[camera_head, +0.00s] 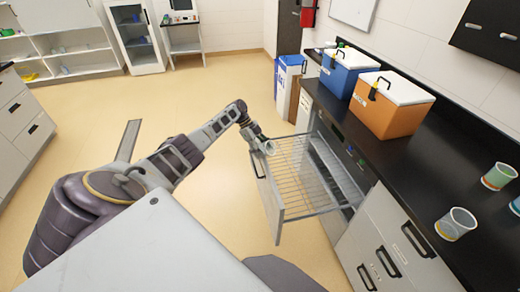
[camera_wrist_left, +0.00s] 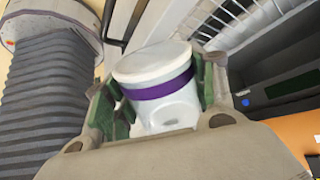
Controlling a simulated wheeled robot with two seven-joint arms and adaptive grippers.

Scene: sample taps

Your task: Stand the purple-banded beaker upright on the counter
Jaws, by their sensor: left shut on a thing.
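The purple-banded beaker (camera_wrist_left: 160,86) shows large in the left wrist view. It is white with a purple band, and it sits between the green finger pads of my left gripper (camera_wrist_left: 158,100), which is shut on it. In the head view my left gripper (camera_head: 264,147) is above the far end of the pulled-out drawer's front, left of the counter (camera_head: 400,170). The beaker is too small there to make out its tilt. The black counter runs along the right side. My right gripper is not in view.
The open wire-rack drawer (camera_head: 300,165) juts out from below the counter. An orange cooler (camera_head: 388,112) and a blue cooler (camera_head: 345,75) stand on the counter.

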